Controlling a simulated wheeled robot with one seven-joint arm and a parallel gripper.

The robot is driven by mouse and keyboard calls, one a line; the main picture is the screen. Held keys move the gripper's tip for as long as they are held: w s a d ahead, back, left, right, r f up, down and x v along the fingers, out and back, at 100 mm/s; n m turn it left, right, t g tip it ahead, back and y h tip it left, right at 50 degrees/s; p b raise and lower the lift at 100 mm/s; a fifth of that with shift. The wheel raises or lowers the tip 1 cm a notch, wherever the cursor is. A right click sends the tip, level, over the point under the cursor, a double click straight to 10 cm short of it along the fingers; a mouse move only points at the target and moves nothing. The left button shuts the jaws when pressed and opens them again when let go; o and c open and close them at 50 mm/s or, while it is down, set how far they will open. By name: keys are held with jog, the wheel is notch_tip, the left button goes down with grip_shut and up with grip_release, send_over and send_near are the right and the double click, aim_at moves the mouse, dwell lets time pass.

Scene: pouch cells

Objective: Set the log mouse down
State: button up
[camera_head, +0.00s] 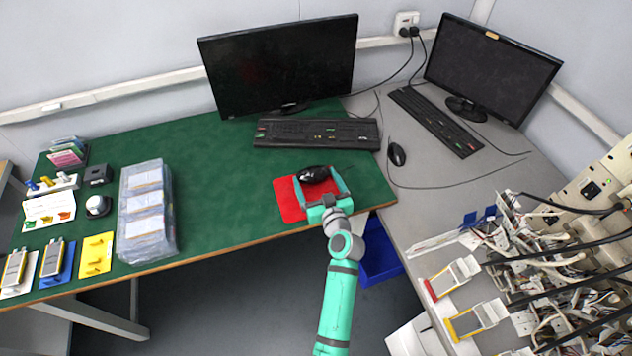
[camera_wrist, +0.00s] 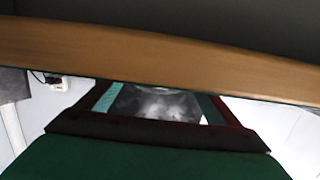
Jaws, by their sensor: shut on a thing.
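The log mouse (camera_head: 314,174), a black computer mouse, is between the fingers of my gripper (camera_head: 316,179) at the far edge of the red mat (camera_head: 287,201). My gripper is teal and reaches in from the table's front edge, shut on the mouse. In the wrist view the dark mouse (camera_wrist: 156,103) fills the space between the two fingers (camera_wrist: 158,104). I cannot tell whether the mouse touches the mat or is slightly above it. My gripper and wrist hide the right part of the mat.
A keyboard (camera_head: 316,133) and a monitor (camera_head: 280,66) stand behind the mat on the green table (camera_head: 225,170). A second black mouse (camera_head: 397,154) lies on the grey desk. A clear box (camera_head: 147,246) stands left, with free green surface between it and the mat.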

jog(key=shift+f, duration=0.5)
jog(key=shift+f, duration=0.15)
jog(key=o, duration=0.9)
jog(key=shift+o, duration=0.2)
jog(key=shift+s, duration=0.1)
